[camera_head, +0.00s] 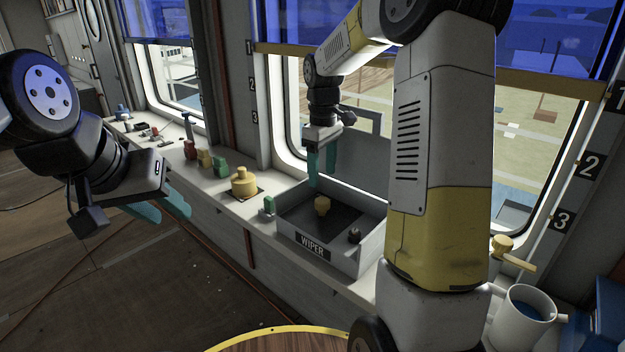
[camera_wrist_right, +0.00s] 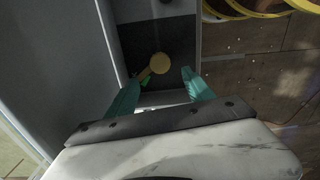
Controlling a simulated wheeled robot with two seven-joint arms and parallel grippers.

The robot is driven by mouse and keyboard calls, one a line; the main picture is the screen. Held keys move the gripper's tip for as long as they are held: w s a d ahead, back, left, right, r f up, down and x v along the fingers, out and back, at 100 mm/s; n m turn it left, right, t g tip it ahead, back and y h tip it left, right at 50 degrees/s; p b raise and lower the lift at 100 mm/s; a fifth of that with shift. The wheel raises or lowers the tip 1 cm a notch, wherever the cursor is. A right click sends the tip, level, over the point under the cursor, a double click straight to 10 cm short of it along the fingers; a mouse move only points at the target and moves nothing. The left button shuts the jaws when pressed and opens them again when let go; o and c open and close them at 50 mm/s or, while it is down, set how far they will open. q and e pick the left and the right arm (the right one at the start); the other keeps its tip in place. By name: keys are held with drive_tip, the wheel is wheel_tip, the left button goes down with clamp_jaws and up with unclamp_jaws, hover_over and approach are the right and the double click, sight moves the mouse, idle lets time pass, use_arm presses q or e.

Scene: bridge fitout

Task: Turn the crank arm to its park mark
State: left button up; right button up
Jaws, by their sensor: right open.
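The grey open box labelled WIPER (camera_head: 300,240) sits on the window ledge with its lid raised. In the right wrist view the round yellow top (camera_wrist_right: 160,63) has a short arm pointing to the lower left, toward a small green mark (camera_wrist_right: 146,83). I take this to be the crank arm. My right gripper (camera_head: 321,170) is open above the box's back part, its teal fingers (camera_wrist_right: 161,82) apart and not visibly touching the knob. My left gripper (camera_head: 165,207) hangs empty at the left, fingers apart, away from the box.
A dark knob (camera_head: 354,236) is in the box's front right corner. A yellow domed fitting (camera_head: 244,182) and a small grey-green switch (camera_head: 268,206) are on the ledge to the left. A mug (camera_head: 525,310) and a yellow-handled valve (camera_head: 504,245) are at right.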

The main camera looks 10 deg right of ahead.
sight(322, 200)
drive_tip(key=shift+s+f+m, duration=0.1)
drive_tip(key=shift+m, duration=0.3)
drive_tip(key=shift+f, duration=0.3)
wheel_tip(322, 200, down, 7)
drive_tip(key=shift+c, duration=0.4)
clamp_jaws()
